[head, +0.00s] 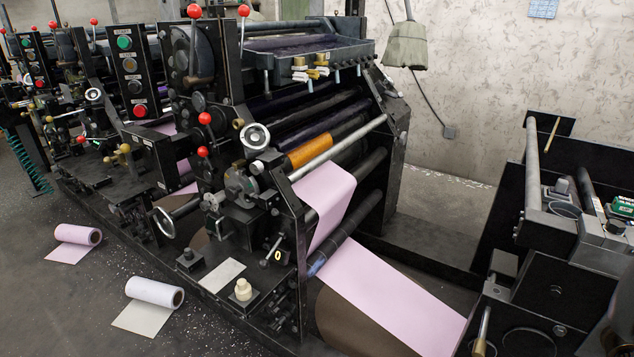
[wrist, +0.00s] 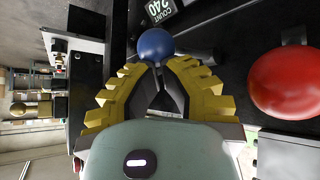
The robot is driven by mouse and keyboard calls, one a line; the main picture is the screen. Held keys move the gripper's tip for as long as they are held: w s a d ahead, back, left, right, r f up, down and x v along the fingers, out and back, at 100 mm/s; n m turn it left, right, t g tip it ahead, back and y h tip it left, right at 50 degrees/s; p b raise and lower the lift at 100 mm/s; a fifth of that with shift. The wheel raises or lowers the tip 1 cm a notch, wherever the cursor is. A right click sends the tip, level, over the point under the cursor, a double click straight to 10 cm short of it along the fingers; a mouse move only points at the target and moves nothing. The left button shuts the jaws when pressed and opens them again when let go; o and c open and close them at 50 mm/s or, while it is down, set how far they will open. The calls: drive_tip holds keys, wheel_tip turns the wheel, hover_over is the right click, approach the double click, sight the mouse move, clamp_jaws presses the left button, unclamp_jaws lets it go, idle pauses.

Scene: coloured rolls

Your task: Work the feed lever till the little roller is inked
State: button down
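In the wrist view my gripper (wrist: 155,64) has its two yellow fingers drawn together at a blue ball knob (wrist: 156,43). The fingertips meet the knob's near side, one at each side, with a narrow gap between them. The knob's stem is mostly hidden. In the head view neither my gripper nor the blue knob can be made out. The black press (head: 285,215) fills the middle, with an orange roller (head: 312,150) among darker rollers. Several red-knobbed levers stand on it, one with its knob (head: 244,10) at the top. I cannot tell which is the feed lever or little roller.
Pink paper (head: 385,295) runs down from the press. A pink roll (head: 80,238) and a white roll (head: 155,292) lie on the floor.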

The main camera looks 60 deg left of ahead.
drive_tip(key=shift+w+a+r+p, duration=0.2)
drive_tip(key=shift+r+p, duration=0.3)
drive_tip(key=shift+r, duration=0.5)
drive_tip(key=shift+w+a+r+p, duration=0.15)
drive_tip(key=shift+r+p, duration=0.35)
drive_tip(key=shift+r, duration=0.5)
drive_tip(key=shift+d, duration=0.1)
wheel_tip(320, 180, up, 7)
drive_tip(key=p, duration=0.3)
drive_tip(key=shift+w+a, duration=0.2)
drive_tip(key=shift+w, duration=0.2)
drive_tip(key=shift+f+p, duration=0.1)
drive_tip(key=shift+p, duration=0.2)
